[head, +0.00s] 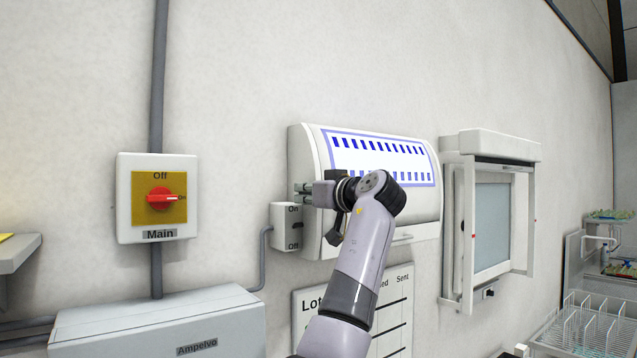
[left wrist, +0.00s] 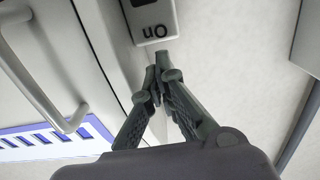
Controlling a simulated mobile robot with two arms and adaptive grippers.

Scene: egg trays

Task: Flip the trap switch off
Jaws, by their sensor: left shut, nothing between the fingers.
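A small white switch box (head: 286,227) is on the wall beside the lower left edge of the white trap housing. It is marked On at the top and Off at the bottom; I cannot make out which way its switch stands. Its On end (left wrist: 153,20) shows upside down at the top of the left wrist view. My left gripper (head: 300,194) is shut and empty, just above the On end in the head view. In the left wrist view its fingertips (left wrist: 163,68) meet close to that end; I cannot tell whether they touch it. My right gripper is not in view.
The trap housing (head: 310,155) with blue stripes stands right behind my left gripper. A Main switch (head: 125,205) with a red knob is at the left, above a grey Ampelvo box (head: 160,325). A white framed cabinet (head: 468,235) is at the right.

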